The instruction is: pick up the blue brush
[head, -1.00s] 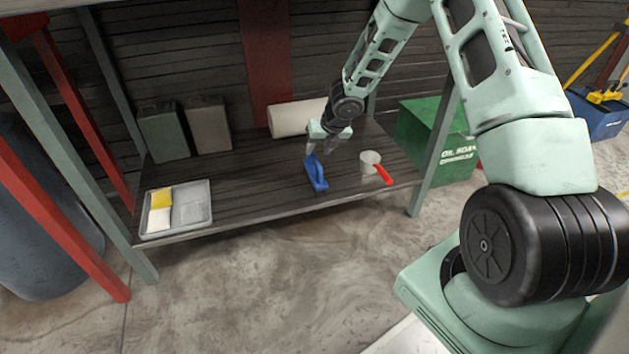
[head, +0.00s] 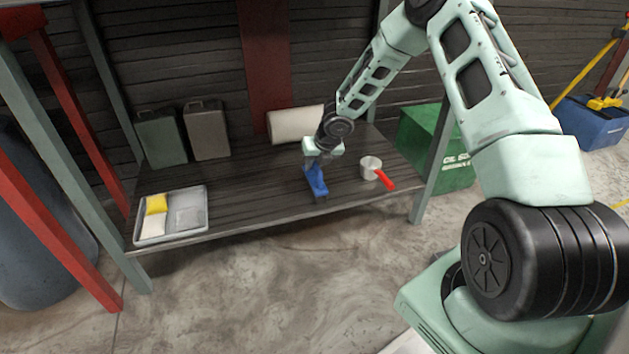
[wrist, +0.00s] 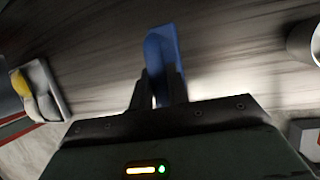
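The blue brush (head: 316,183) lies on the dark shelf near its front edge. My gripper (head: 313,165) is down at the far end of the brush in the head view. In the wrist view the two dark fingers of my gripper (wrist: 160,85) stand on either side of the blue brush (wrist: 162,50), which shows between and beyond them. Whether the fingers press on the brush cannot be seen. The near part of the brush is hidden behind the fingers and the gripper body.
A pot (head: 370,166) with a red handle stands just right of the brush. A grey tray (head: 206,214) with sponges lies at the shelf's left. Shelf between tray and brush is clear.

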